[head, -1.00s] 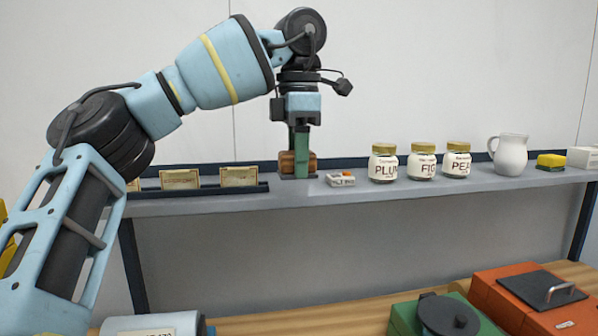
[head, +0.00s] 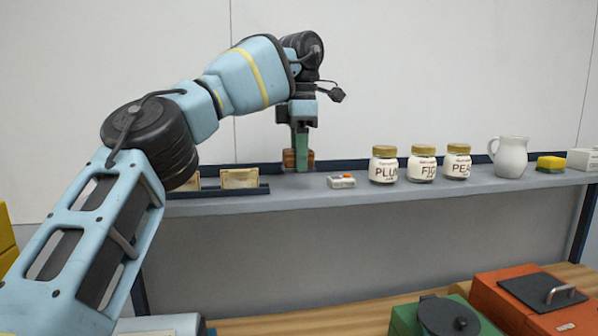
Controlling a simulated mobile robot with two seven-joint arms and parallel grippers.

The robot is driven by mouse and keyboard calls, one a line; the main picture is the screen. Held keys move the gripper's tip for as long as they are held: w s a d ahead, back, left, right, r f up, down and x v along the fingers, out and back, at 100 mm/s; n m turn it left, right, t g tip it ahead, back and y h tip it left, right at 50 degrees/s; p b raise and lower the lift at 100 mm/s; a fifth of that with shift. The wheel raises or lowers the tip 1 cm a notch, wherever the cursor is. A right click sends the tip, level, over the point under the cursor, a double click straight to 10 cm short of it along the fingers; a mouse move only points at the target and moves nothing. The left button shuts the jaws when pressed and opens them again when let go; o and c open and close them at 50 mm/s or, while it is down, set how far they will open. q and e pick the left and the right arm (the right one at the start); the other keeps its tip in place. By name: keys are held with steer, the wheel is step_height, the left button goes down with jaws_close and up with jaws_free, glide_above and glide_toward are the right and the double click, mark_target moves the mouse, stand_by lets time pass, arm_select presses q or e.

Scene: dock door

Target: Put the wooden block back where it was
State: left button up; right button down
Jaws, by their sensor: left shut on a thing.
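The wooden block (head: 289,159) is brown and sits at the back of the grey shelf, partly hidden behind my left gripper's green fingers. My left gripper (head: 301,165) points straight down and is shut on the block. The block is low, at about the height of the shelf top; I cannot tell whether it touches the shelf. My right gripper is not in view.
On the shelf (head: 400,198), a small white box (head: 341,181) lies just right of the gripper. Labelled jars (head: 423,163), a white jug (head: 511,157) and a yellow sponge-like block (head: 551,163) stand farther right. Cards in a dark rack (head: 240,178) stand left. Orange (head: 515,305) and green boxes are below.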

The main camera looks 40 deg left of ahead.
arm_select(q)
steer(key=shift+w+f, duration=0.1)
steer(key=shift+f, duration=1.65)
steer(key=shift+f, duration=0.2)
steer(key=o, duration=0.9)
steer(key=shift+r, duration=0.1)
steer(key=shift+r, duration=3.85)
